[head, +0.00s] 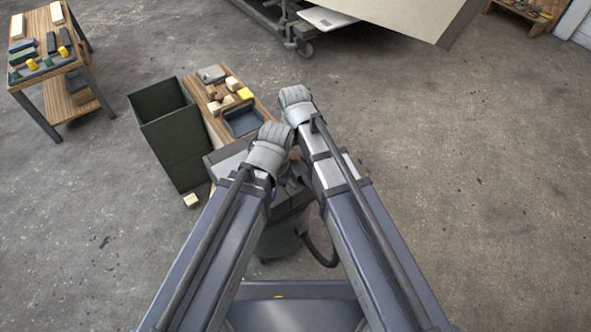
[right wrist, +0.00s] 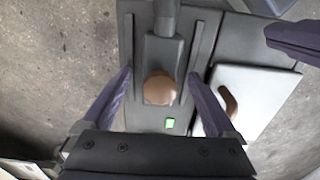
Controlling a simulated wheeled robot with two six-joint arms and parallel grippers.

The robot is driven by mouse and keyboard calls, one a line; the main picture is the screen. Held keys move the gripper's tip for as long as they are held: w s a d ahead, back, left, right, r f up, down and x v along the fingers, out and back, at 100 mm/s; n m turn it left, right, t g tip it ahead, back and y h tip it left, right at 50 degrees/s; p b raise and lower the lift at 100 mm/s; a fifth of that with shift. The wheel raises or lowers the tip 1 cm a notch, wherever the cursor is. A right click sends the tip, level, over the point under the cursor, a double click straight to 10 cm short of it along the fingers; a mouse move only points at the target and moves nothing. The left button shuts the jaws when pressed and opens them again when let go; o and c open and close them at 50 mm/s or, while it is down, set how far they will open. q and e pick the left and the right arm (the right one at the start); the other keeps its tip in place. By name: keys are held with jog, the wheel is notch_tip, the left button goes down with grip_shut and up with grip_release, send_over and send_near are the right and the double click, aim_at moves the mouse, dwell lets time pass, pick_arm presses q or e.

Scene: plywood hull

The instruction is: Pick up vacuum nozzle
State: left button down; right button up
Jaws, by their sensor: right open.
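The vacuum nozzle looks to be the grey piece (right wrist: 163,48) with a round brown end (right wrist: 158,87) in the right wrist view. It lies on a dark grey top between two raised rails. My right gripper (right wrist: 160,76) is open, with one finger on each side of the brown end and a gap on both sides. In the head view my right wrist (head: 296,105) hides its fingers. My left wrist (head: 267,152) is beside it, to the left. A purple finger (right wrist: 297,42), probably of my left gripper, shows at the right wrist view's upper right.
A white plate (right wrist: 258,95) with a curved brown handle and a green light (right wrist: 169,123) are beside the nozzle. In the head view a dark green bin (head: 170,135) and a wooden bench (head: 214,122) with blocks stand left. Floor on the right is clear.

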jog(key=shift+c, duration=0.3)
grip_shut()
dwell(0.5)
